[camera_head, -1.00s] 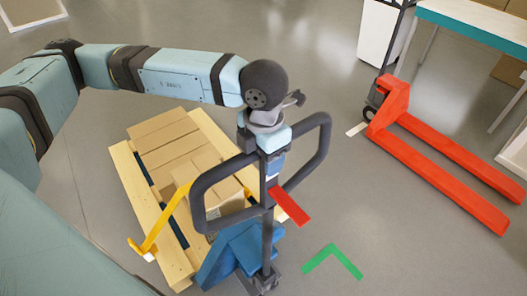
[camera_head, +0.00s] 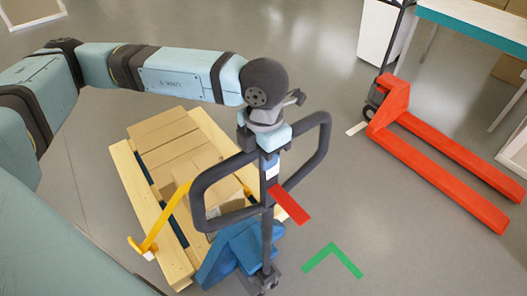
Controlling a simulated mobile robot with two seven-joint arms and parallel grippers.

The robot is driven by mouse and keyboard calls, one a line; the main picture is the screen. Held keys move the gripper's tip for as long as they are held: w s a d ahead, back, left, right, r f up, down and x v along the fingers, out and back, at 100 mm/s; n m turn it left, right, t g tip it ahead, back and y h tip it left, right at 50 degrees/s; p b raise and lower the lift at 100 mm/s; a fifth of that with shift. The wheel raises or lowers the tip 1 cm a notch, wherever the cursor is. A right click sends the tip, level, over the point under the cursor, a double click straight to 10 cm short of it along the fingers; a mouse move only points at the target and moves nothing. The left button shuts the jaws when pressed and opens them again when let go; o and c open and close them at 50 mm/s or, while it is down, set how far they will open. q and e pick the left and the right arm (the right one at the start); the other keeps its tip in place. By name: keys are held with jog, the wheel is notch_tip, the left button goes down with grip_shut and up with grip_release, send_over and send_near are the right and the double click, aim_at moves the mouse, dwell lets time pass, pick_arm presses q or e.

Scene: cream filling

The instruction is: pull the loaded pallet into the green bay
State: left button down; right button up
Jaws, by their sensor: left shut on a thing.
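A wooden pallet (camera_head: 148,212) bears several cardboard boxes (camera_head: 172,143) and sits over the forks of a blue pallet jack (camera_head: 233,254). The jack's dark looped handle (camera_head: 202,200) rises in front of the load. My left gripper (camera_head: 272,158) is shut on the handle at the top of its post, and its fingertips are largely hidden by the wrist. A green corner mark (camera_head: 333,256) lies on the floor to the right of the jack. A red mark (camera_head: 290,204) shows behind the handle. My right gripper is out of view.
A red pallet jack (camera_head: 440,150) stands at the right with its forks toward the lower right. A white bin (camera_head: 377,35) and a table (camera_head: 475,22) are at the back right.

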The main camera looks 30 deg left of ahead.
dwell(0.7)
pick_arm(q)
jog(key=c, duration=1.4)
grip_release()
grip_shut()
jog(key=shift+w, duration=0.1)
